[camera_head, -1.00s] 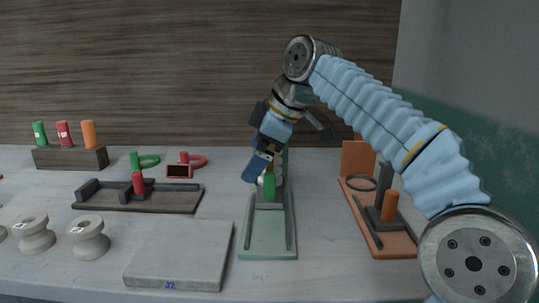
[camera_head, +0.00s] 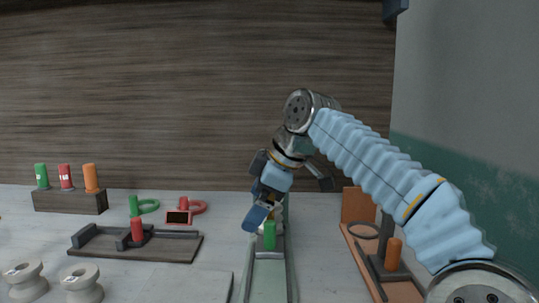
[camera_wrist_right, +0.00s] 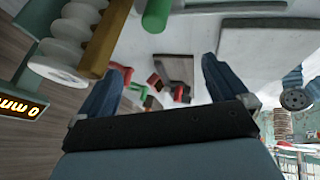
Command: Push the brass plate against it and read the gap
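In the right wrist view a brass plate (camera_wrist_right: 104,38) stands beside a white ribbed piece (camera_wrist_right: 58,55); I cannot tell whether they touch. A green handle (camera_wrist_right: 156,14) is near the plate. A display with orange characters (camera_wrist_right: 18,106) is cut off at the left edge; "mm" shows, but I cannot read the whole value. In the head view the green fixture (camera_head: 267,284) with its green knob (camera_head: 269,236) sits below my right gripper (camera_head: 256,217), which hides part of it. The right gripper's fingers (camera_wrist_right: 160,88) are apart with nothing between them. My left gripper is out of view.
An orange fixture (camera_head: 372,277) with an orange knob stands close on the right. On the left are a dark tray (camera_head: 165,249) with a red knob, two white spools (camera_head: 82,285), a grey slab (camera_head: 185,287), and a wooden block (camera_head: 70,202) with three coloured pegs.

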